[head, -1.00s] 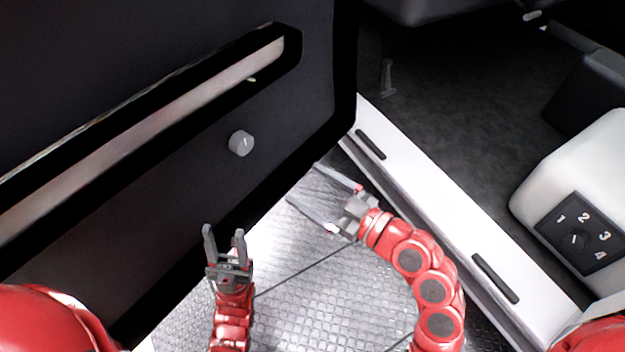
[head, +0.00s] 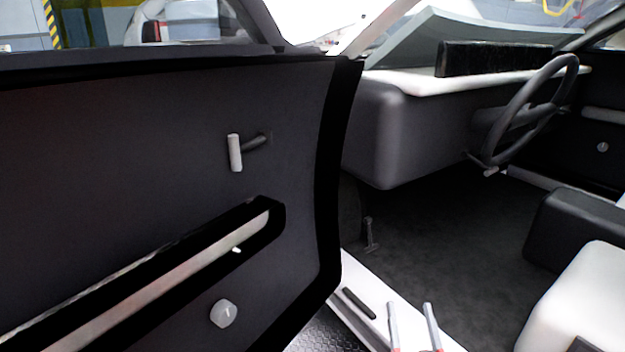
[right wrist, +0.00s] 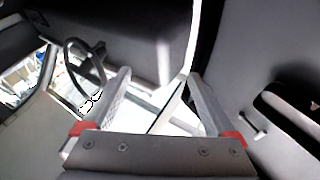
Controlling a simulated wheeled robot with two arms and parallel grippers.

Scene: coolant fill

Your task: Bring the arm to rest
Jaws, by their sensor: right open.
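My right gripper (head: 411,307) shows at the bottom edge of the head view, in front of the white door sill and the cabin floor. Its two fingers point up and stand apart, with nothing between them. In the right wrist view the same gripper (right wrist: 160,78) is open and empty, with the cabin interior beyond its fingers. The rest of my right arm is below the head view. My left gripper is out of view.
The open black car door (head: 150,150) fills the left, with a crank handle (head: 235,152) and a grey knob (head: 223,313). The steering wheel (head: 530,110), dashboard (head: 400,130), pedal (head: 370,235) and white seat (head: 580,300) are to the right. The dark floor (head: 440,240) is clear.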

